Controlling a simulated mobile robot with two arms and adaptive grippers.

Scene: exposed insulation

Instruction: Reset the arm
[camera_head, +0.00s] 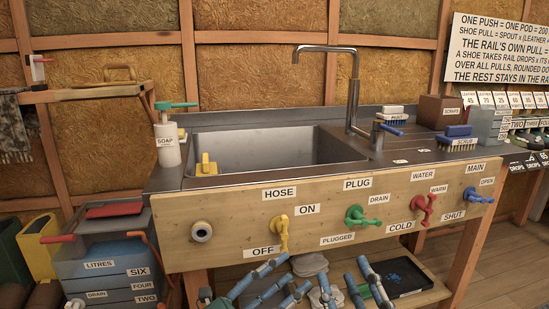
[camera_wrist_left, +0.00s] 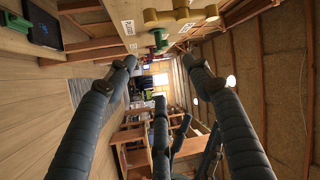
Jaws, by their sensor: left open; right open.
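My left gripper (camera_head: 292,274) is at the bottom of the head view, in front of the sink bench's lower part. Its blue-grey jointed fingers are spread with nothing between them. It also shows in the left wrist view (camera_wrist_left: 160,78), where the dark fingers stand apart with empty space between. My right gripper (camera_head: 350,274) is just to the right in the head view, low, its blue fingers spread apart; I see nothing held in it. The arms behind both grippers are mostly out of the head view.
The sink bench's wooden front (camera_head: 240,250) carries a yellow hose tap (camera_head: 281,234), a green plug tap (camera_head: 360,217), a red tap (camera_head: 424,209) and a blue tap (camera_head: 476,195). A black tray (camera_head: 408,280) lies on the lower shelf. A litre-marked tank (camera_head: 105,270) stands left.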

